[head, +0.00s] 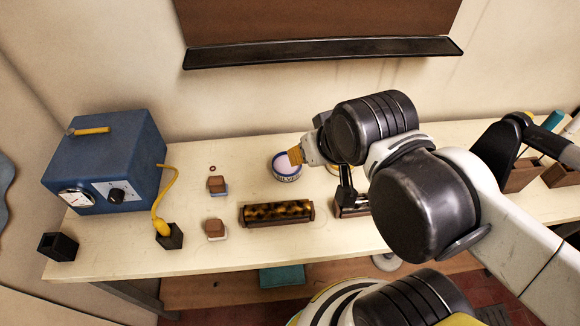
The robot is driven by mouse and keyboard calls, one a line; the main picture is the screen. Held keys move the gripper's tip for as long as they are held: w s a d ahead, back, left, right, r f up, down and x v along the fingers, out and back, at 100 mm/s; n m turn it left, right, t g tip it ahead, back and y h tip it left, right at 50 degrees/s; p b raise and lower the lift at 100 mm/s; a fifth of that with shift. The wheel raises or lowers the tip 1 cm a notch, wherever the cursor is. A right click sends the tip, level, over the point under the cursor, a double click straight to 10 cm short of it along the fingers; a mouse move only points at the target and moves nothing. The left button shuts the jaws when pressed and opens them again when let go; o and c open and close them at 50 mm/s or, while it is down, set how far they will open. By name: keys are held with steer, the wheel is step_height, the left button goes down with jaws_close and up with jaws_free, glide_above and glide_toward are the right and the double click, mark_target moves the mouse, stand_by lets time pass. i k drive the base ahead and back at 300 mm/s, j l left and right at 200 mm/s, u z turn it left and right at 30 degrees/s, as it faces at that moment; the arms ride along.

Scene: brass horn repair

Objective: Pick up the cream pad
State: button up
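Two small brown-topped blocks with pale undersides stand on the bench left of centre. The nearer one (215,230) has a whitish, cream-looking base, which best fits the cream pad. The farther one (217,186) has a blue-grey base. My gripper (294,156) shows tan-orange fingertips by the rim of a round, labelled tub (286,171), to the right of and apart from both blocks. The fingers overlap in this view, so their opening is unclear. I see nothing held.
A blue box with a dial (104,160) and yellow cable stands at the left, near two black holders (58,246). A tortoiseshell-patterned roll (276,212) lies right of the nearer block. My arm hides part of the bench's right side. Bare bench (120,250) shows at front left.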

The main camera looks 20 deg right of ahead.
mark_target(215, 230)
steer(key=k+j+u, duration=0.1)
steer(key=u, duration=0.25)
steer(key=k+j+u, duration=0.1)
steer(key=u, duration=0.25)
steer(key=j, duration=0.1)
